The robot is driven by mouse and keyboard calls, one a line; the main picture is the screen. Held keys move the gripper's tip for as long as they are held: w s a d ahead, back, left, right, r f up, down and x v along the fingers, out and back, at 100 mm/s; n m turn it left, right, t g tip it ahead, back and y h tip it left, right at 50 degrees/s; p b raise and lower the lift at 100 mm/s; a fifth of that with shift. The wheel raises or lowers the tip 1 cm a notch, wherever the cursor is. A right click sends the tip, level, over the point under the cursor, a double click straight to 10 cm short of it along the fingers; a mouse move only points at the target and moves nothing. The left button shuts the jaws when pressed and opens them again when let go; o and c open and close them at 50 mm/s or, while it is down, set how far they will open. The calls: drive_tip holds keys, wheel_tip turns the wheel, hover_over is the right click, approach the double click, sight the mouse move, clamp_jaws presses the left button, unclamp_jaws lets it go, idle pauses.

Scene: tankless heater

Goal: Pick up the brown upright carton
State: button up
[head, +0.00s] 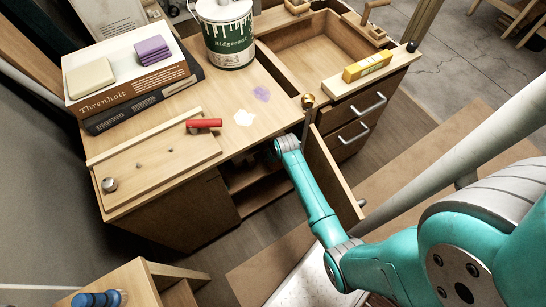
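I cannot make out a brown upright carton in the head view. My teal arm reaches down to the opening of the wooden cabinet (170,213), under the edge of its top. The arm's far end is at this opening, and my gripper is hidden below the top. Whether it is open or shut, or touches anything, does not show. The inside of the cabinet is dark and mostly covered by the top and my arm.
An open cabinet door (328,172) stands close to the right of my arm. On top are a green paint can (229,45), a stack of flat boxes (125,90), a red cylinder (204,123) and a yellow box (367,66). Drawers (352,127) are at right.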

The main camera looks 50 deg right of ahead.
drive_tip(key=s+a, duration=0.2)
drive_tip(key=s, duration=0.6)
drive_tip(key=s+a+r, duration=0.1)
drive_tip(key=s+a, duration=0.2)
drive_tip(key=s, duration=0.6)
drive_tip(key=shift+a, duration=0.2)
drive_tip(key=shift+a, duration=0.1)
